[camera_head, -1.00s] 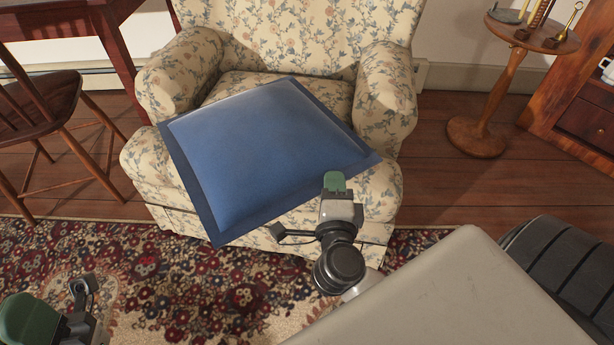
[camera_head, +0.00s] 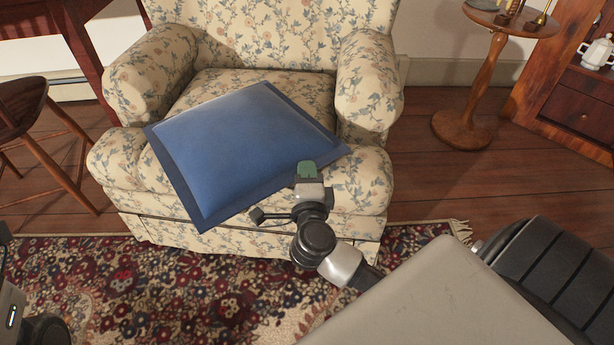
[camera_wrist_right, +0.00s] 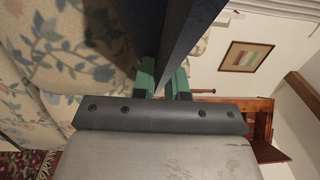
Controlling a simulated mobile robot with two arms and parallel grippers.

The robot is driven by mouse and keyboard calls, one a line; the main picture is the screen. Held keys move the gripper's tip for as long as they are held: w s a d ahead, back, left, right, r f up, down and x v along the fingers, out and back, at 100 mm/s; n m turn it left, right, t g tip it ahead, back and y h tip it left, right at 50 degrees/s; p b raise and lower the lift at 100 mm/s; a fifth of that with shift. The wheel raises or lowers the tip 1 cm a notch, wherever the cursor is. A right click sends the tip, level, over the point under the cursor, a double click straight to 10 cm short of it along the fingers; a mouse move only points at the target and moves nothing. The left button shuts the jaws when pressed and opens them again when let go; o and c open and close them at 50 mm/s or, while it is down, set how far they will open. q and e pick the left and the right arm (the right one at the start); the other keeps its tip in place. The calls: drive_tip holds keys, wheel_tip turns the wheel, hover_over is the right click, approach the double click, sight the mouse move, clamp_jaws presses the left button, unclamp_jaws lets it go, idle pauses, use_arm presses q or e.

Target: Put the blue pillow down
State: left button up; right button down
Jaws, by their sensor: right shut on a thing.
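The blue pillow (camera_head: 238,142) is a square cushion with a darker flat border. It shows over the seat front of a floral armchair (camera_head: 262,41), tilted a little; I cannot tell whether it touches the seat. My right gripper (camera_head: 306,172) is shut on the pillow's near right edge. In the right wrist view the pillow (camera_wrist_right: 195,40) rises as a dark sheet between the green fingertips (camera_wrist_right: 163,78). Only a bit of my left arm shows at the lower left edge of the head view; its gripper is out of sight.
A wooden chair (camera_head: 30,120) stands left of the armchair. A round pedestal table (camera_head: 478,80) with small brass items and a wooden cabinet (camera_head: 580,100) stand at the right. A patterned rug (camera_head: 160,290) lies in front. Bare floor shows between armchair and pedestal table.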

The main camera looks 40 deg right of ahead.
drive_tip(key=shift+r, duration=0.1)
drive_tip(key=c, duration=1.4)
unclamp_jaws()
drive_tip(key=shift+f, duration=0.2)
